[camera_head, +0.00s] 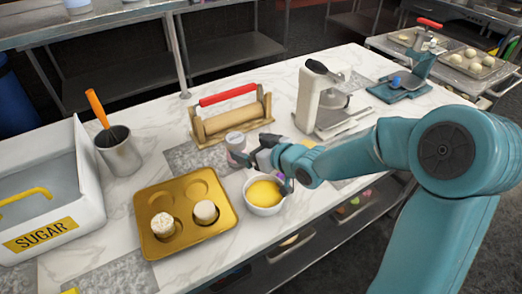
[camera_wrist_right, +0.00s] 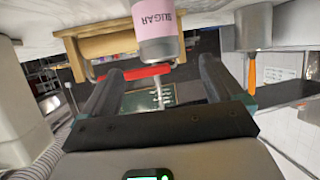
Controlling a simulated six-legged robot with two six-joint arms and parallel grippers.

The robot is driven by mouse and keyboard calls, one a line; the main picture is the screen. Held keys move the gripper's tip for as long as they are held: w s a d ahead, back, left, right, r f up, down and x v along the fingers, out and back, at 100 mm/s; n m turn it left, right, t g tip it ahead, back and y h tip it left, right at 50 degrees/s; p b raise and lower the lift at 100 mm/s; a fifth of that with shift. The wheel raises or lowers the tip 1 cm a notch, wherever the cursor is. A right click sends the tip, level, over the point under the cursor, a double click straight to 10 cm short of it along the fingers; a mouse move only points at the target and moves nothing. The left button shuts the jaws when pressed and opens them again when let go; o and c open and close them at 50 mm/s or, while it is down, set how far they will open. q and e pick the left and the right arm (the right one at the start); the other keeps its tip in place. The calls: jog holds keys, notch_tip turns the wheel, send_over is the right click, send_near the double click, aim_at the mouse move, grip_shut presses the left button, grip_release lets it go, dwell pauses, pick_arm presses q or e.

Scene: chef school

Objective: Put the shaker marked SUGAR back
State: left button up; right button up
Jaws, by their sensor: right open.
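The shaker marked SUGAR (camera_head: 236,143) stands on the marble counter behind the white bowl, with a pale cap. In the right wrist view, which looks upside down, its pink label with the word SUGAR (camera_wrist_right: 155,20) shows at the top. My right gripper (camera_head: 258,158) is just to the right of the shaker in the head view. In the right wrist view its two dark fingers (camera_wrist_right: 162,78) are apart, with no object clamped between them. The shaker is beyond the fingertips there. Whether a finger touches it I cannot tell. My left gripper is not in view.
A bowl of yellow filling (camera_head: 264,209) sits below my right gripper. A gold tray (camera_head: 226,223) holds two small cakes. A wooden stand (camera_head: 212,132) with a red bar is behind the shaker. A metal pot (camera_head: 120,155) and a white SUGAR bin (camera_head: 75,225) are left; a white machine (camera_head: 309,98) is right.

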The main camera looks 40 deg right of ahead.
jog(key=v, duration=0.4)
jog(key=shift+s, duration=0.1)
jog(key=shift+r, duration=0.1)
